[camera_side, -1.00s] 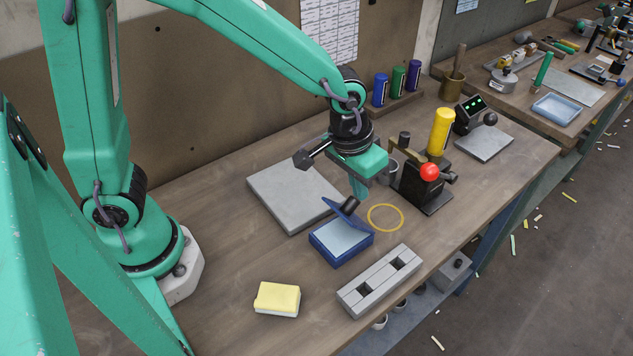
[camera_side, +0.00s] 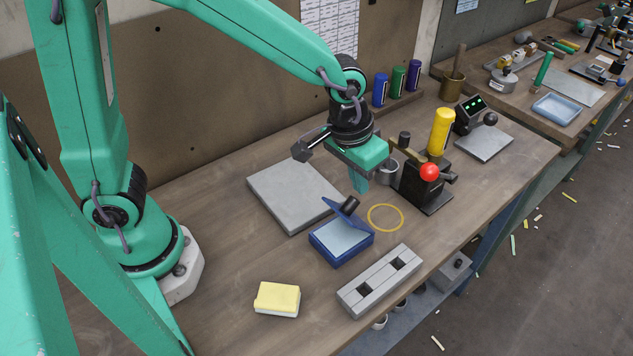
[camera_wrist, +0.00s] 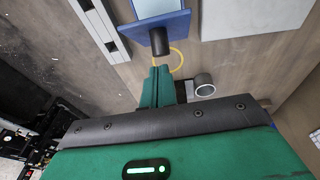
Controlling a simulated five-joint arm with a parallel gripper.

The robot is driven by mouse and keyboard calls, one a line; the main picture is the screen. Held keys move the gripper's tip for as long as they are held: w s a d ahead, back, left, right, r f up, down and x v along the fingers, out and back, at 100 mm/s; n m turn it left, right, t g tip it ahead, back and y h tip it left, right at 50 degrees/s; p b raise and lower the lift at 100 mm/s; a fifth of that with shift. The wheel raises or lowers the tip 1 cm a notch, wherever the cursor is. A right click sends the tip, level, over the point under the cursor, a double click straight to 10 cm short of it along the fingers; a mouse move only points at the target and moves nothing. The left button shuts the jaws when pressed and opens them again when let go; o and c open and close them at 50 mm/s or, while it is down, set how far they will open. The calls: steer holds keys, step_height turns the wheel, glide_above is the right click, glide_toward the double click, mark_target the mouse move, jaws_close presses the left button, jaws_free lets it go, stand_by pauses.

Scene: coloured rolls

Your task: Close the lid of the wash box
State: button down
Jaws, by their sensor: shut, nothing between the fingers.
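The wash box (camera_side: 342,243) is a blue box with a pale blue inside, on the bench in the side view. Its lid (camera_side: 350,212) stands part open, tilted up at the back, with a dark knob (camera_side: 350,204) on it. The lid (camera_wrist: 139,37) and its knob (camera_wrist: 158,41) also show at the top of the wrist view. My gripper (camera_side: 360,187) is shut and empty, a little above and behind the lid, apart from it. In the wrist view the green fingers (camera_wrist: 161,72) are together, just below the knob.
A yellow ring (camera_side: 385,217) is marked right of the box. A grey slotted block (camera_side: 379,281) lies in front and a yellow sponge (camera_side: 277,299) at front left. A grey plate (camera_side: 293,194) lies behind left. A black stand with a red ball (camera_side: 430,172) is at right.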

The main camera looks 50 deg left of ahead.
steer(key=s+r, duration=0.4)
steer(key=s, duration=0.4)
steer(key=shift+s+r, duration=0.25)
steer(key=shift+r, duration=0.15)
steer(key=shift+w, duration=0.1)
steer(key=w+r+g+y, duration=0.1)
steer(key=w+r, duration=0.5)
steer(key=w, duration=0.6)
steer(key=shift+w+a+r+g, duration=0.2)
steer(key=shift+w+g, duration=0.2)
steer(key=shift+g, duration=0.5)
steer(key=shift+f, duration=0.15)
steer(key=shift+s+f, duration=0.65)
steer(key=shift+f, duration=1.4)
steer(key=shift+s+f, duration=0.6)
steer(key=shift+f, duration=1.5)
steer(key=shift+s+f, duration=0.65)
steer(key=shift+f, duration=1.4)
